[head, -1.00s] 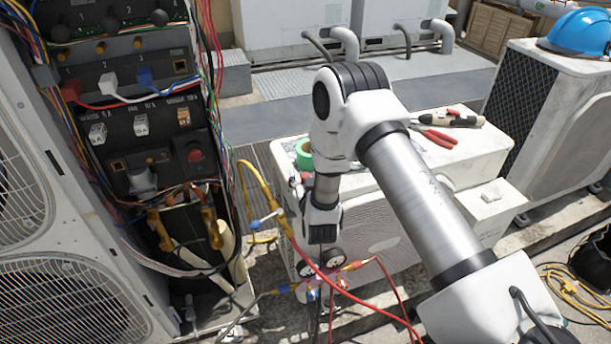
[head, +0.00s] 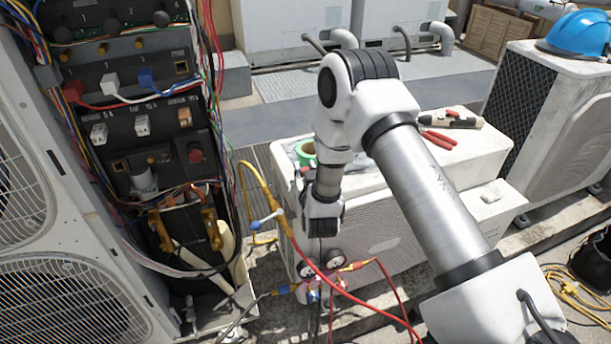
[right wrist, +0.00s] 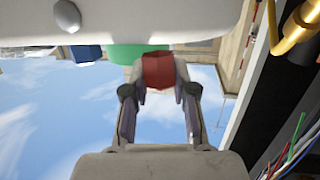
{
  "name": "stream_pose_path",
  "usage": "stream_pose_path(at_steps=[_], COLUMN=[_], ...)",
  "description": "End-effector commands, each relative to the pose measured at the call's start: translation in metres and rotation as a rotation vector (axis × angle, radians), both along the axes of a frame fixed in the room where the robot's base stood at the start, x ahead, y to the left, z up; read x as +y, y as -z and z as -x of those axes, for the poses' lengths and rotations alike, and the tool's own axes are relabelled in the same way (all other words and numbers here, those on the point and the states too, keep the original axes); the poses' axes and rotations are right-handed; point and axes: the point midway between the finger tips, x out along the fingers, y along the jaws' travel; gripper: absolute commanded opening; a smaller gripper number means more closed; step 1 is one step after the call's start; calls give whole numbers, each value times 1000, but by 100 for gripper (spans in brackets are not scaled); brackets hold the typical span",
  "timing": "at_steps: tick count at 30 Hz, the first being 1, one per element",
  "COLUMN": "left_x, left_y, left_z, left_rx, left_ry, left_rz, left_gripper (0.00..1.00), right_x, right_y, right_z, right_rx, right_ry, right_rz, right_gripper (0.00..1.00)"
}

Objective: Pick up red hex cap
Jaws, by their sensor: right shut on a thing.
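The red hex cap (right wrist: 158,70) is between the fingertips of my right gripper (right wrist: 160,88) in the right wrist view. Both dark fingers close on its sides, and the gripper is shut on it. A white surface and part of a green thing show just beyond the cap; I cannot tell whether the cap touches them. In the head view my right wrist hangs in front of the white condenser box (head: 375,235), and the fingers and cap are mostly hidden there. My left gripper is not in view.
A green tape roll (head: 306,152), red pliers (head: 438,139) and another tool lie on the box top. An open electrical panel (head: 140,125) with loose wires stands at left. Gauges with red and yellow hoses (head: 325,268) are close below my wrist. A blue helmet (head: 578,32) sits at right.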

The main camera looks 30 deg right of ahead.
Motion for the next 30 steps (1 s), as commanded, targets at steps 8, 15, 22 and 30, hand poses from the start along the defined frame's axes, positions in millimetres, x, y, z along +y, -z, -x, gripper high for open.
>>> stream_pose_path(at_steps=[8,15,22,30], left_x=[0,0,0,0], left_y=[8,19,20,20], left_z=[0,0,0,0], left_rx=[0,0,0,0], left_ry=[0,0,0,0], left_rz=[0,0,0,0], left_gripper=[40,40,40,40], right_x=[29,78,103,106], right_y=[-15,-22,-27,-28], right_z=[30,86,115,120], right_rx=[3,4,1,0], right_ry=[-6,-10,-4,0], right_rz=[2,10,3,0], right_gripper=[13,13,13,13])
